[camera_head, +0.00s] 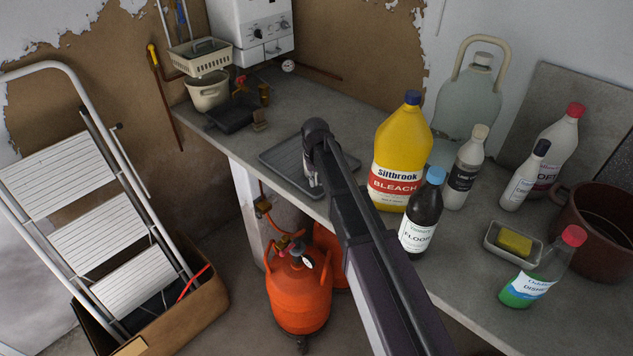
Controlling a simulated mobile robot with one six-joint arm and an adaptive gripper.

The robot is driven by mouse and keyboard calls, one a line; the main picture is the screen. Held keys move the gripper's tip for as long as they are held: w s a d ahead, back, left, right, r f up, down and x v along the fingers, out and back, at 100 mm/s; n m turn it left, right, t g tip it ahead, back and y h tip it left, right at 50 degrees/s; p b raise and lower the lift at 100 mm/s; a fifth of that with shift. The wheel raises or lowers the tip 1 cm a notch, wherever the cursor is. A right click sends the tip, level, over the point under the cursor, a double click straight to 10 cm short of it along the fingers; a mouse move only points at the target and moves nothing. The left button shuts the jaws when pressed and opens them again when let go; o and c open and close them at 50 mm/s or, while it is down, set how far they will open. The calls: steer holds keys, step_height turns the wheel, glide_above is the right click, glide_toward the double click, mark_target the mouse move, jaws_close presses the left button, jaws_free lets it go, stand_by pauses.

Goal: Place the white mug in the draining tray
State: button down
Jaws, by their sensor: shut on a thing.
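The draining tray (275,157) is a shallow grey tray lying on the worktop, left of the yellow bleach bottle. My arm reaches over it from the lower right, and its dark end covers the tray's right part. My gripper (311,172) points down over the tray and is mostly hidden behind my own arm. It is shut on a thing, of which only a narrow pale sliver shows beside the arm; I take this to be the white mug. Its shape and handle are hidden. I cannot tell whether it touches the tray.
A cream pot (208,92) and dark box (232,115) stand at the back left. The worktop (285,105) behind the tray is clear.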

steer(key=c, duration=0.7)
jaws_free()
steer(key=shift+o, duration=0.2)
steer(key=shift+r, duration=0.1)
step_height(320, 180, up, 12)
steer(key=p, duration=1.2)
steer(key=shift+a, duration=0.1)
